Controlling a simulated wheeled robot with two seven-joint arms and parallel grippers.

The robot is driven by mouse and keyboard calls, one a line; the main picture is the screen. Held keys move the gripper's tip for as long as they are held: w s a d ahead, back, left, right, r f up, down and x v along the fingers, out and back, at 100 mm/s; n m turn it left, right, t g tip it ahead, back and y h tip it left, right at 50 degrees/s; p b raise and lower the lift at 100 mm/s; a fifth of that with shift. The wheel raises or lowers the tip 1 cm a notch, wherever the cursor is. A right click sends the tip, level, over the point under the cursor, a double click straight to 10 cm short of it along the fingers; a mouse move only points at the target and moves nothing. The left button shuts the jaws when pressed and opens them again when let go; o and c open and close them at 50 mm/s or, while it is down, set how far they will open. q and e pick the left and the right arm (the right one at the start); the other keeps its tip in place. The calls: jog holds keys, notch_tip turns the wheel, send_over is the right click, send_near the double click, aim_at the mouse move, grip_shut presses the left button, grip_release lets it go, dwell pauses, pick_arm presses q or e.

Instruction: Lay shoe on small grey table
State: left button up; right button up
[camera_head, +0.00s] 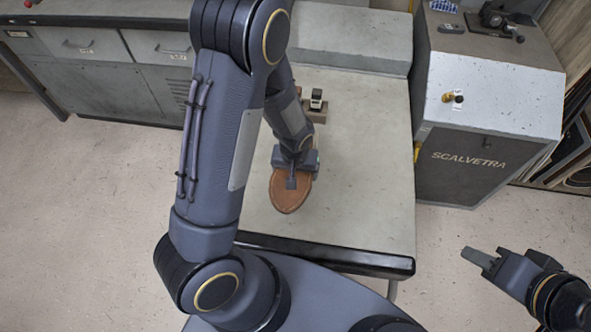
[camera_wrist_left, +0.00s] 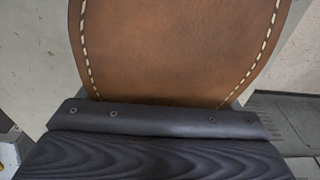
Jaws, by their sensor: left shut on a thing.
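The shoe (camera_head: 290,196) is brown leather, with its rounded end pointing toward me over the small grey table (camera_head: 365,190). My left gripper (camera_head: 292,180) is shut on the shoe at its far part. In the left wrist view the brown leather (camera_wrist_left: 180,50) has pale stitching along both edges and runs into the dark gripper (camera_wrist_left: 160,120). The gripper hides the rest of the shoe. I cannot tell whether the shoe touches the tabletop. My right gripper (camera_head: 479,258) is off to the right, beyond the table; its finger gap does not show clearly.
A small dark device (camera_head: 316,100) stands on the table behind my left wrist. A grey SCALVETRA cabinet (camera_head: 480,120) stands at the table's right. A grey drawer bench (camera_head: 100,70) is at the back left. The table's front and right surface is clear.

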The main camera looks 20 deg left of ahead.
pick_arm(q)
jog(key=shift+f+b, duration=0.6)
jog(key=shift+f, duration=0.1)
jog(key=o, duration=1.1)
jog(key=r, duration=0.2)
jog(key=r+p, duration=0.1)
jog(key=r, duration=0.2)
jog(key=s+r, duration=0.1)
jog(key=r, duration=0.2)
jog(key=shift+d+r+p, duration=0.1)
jog(key=shift+r+p, duration=0.1)
jog(key=shift+p, duration=0.1)
jog(key=s+r+t+h+p, duration=0.1)
jog(key=s+r+p, duration=0.1)
jog(key=s+r, duration=0.3)
jog(key=s+a+r+t+h+p, duration=0.1)
jog(key=s+r, duration=0.4)
jog(key=r, duration=0.6)
jog(key=s+r+m+t+h+p, duration=0.1)
jog(key=s+r+t+h+p, duration=0.1)
jog(key=s+r, duration=0.4)
jog(key=shift+a+r+p, duration=0.15)
jog(key=shift+r+p, duration=0.2)
jog(key=shift+r, duration=0.35)
jog(key=shift+a+r+p, duration=0.1)
jog(key=shift+r+p, duration=0.25)
jog(key=shift+r, duration=0.35)
jog(key=shift+w, duration=0.1)
